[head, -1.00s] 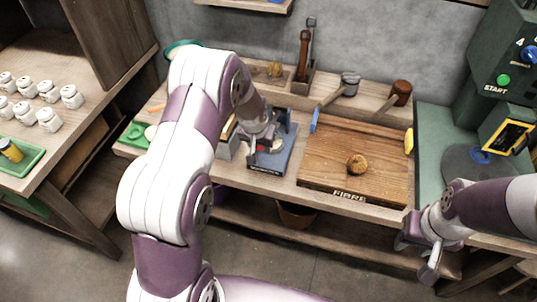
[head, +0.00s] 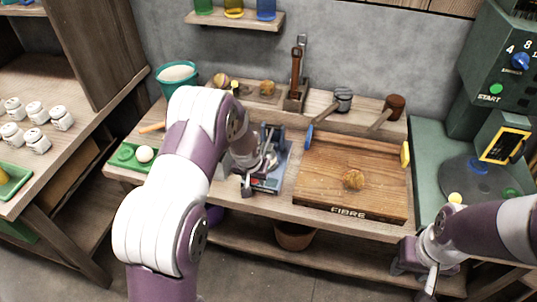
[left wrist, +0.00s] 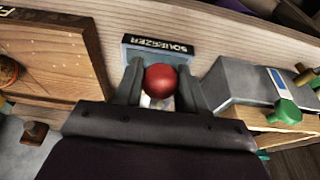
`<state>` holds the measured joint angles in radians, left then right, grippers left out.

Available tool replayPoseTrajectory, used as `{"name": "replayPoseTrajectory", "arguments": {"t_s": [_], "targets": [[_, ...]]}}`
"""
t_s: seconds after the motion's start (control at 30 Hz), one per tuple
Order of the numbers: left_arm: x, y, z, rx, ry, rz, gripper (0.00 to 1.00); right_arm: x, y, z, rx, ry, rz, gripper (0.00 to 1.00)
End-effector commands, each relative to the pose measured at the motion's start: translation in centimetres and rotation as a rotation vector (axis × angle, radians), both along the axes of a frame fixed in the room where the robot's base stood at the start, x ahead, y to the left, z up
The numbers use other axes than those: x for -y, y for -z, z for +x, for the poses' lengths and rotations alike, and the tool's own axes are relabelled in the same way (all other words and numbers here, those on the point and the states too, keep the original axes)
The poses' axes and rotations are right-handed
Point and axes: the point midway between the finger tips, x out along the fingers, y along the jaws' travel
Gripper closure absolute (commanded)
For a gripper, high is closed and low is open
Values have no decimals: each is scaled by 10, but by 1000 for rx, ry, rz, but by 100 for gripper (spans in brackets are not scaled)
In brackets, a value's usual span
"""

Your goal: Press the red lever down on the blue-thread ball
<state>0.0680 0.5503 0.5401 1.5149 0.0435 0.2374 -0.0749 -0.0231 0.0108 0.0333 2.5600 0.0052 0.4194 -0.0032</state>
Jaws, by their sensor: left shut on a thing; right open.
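The squeezer (head: 284,160) stands on the bench left of the fibre board, its blue base partly hidden by my left arm. My left gripper (head: 250,184) is low at the squeezer's front. In the left wrist view, its fingers are shut on the round red knob of the lever (left wrist: 160,80), just behind the SQUEEZER label (left wrist: 158,45). A little of something pale shows under the knob. I cannot make out the blue-thread ball; the gripper and arm cover the inside of the squeezer. My right gripper (head: 415,262) is open and empty at the lower right, in front of the bench.
The wooden fibre board (head: 325,165) with a brown ball (head: 353,180) lies right of the squeezer. Mallets (head: 394,105) and a tool holder (head: 296,98) stand behind. A green tray (head: 128,154) and a teal bucket (head: 177,75) are left. A green machine (head: 490,120) stands right.

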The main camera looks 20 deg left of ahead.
Motion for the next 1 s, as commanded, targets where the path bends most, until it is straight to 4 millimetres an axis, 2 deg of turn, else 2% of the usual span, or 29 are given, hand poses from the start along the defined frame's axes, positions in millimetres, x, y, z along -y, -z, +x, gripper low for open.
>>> {"name": "replayPoseTrajectory", "arguments": {"t_s": [0.1, 0.13, 0.3, 0.57, 0.67, 0.9, 1.0], "targets": [[0, 0, 1, 2, 0, 0, 74, 0, 0, 0, 0, 0, 0, 57], [0, 0, 1, 2, 0, 0, 57, 0, 0, 0, 0, 0, 0, 57], [0, 0, 0, 1, 0, 0, 1, 0, 0, 0, 0, 0, 0, 57], [0, -3, 0, 1, 0, 0, 0, 0, -3, 0, 0, 0, 0, 57], [0, -17, -3, 1, 0, 0, 0, 0, -15, 0, 0, 0, 0, 57], [0, -66, -17, 1, -1, 0, 0, 0, -58, 0, 0, 0, 0, 57], [1, -80, -22, 0, -1, 0, 0, 0, -69, 0, 0, 0, 0, 57]]}}
